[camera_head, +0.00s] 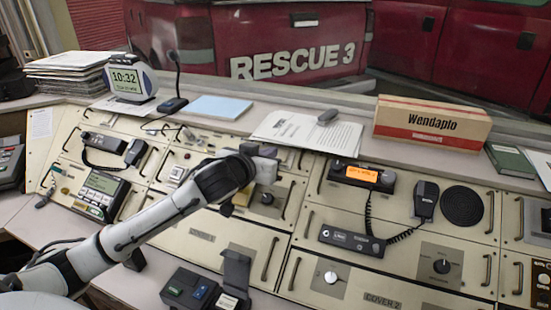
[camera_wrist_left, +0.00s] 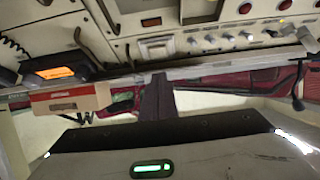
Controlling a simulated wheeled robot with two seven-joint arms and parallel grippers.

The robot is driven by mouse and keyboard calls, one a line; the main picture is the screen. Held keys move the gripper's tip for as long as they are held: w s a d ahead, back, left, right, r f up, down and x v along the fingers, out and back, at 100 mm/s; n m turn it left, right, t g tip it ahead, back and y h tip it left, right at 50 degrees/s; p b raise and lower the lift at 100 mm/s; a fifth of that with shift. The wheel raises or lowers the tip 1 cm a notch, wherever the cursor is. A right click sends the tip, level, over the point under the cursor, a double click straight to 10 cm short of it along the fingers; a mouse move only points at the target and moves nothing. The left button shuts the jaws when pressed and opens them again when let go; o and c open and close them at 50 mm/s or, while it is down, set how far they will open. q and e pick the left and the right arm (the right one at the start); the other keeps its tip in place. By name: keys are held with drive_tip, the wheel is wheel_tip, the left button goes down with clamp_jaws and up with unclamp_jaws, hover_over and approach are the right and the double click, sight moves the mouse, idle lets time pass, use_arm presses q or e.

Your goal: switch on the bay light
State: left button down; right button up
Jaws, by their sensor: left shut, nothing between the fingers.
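My left gripper (camera_head: 262,160) is over the upper middle of the cream console, its fingers mostly hidden by my wrist in the head view. In the left wrist view its fingers (camera_wrist_left: 158,82) are together and empty, pointing at a row of controls. That row holds a pale lever-like knob (camera_wrist_left: 156,48) and several small knobs (camera_wrist_left: 226,38). A small red-lit switch (camera_wrist_left: 151,22) and a red button (camera_wrist_left: 245,8) sit by the row. I cannot tell from the picture whether the fingers touch a control. No bay light label is readable. My right gripper is not in view.
A radio with an orange display (camera_head: 363,175) and a corded handset (camera_head: 426,200) are to the right. A long carton (camera_head: 431,123), papers (camera_head: 305,134) and a clock (camera_head: 128,80) stand along the back ledge. Metal drawer handles (camera_head: 271,257) stick out from the console.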

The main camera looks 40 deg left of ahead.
sight(281, 156)
use_arm(q)
drive_tip(key=w+f, duration=0.1)
drive_tip(key=w, duration=0.1)
drive_tip(key=w+a+f, duration=0.1)
drive_tip(key=w+f, duration=0.1)
drive_tip(key=shift+f, duration=0.25)
drive_tip(key=shift+w+f, duration=0.2)
drive_tip(key=shift+f, duration=0.35)
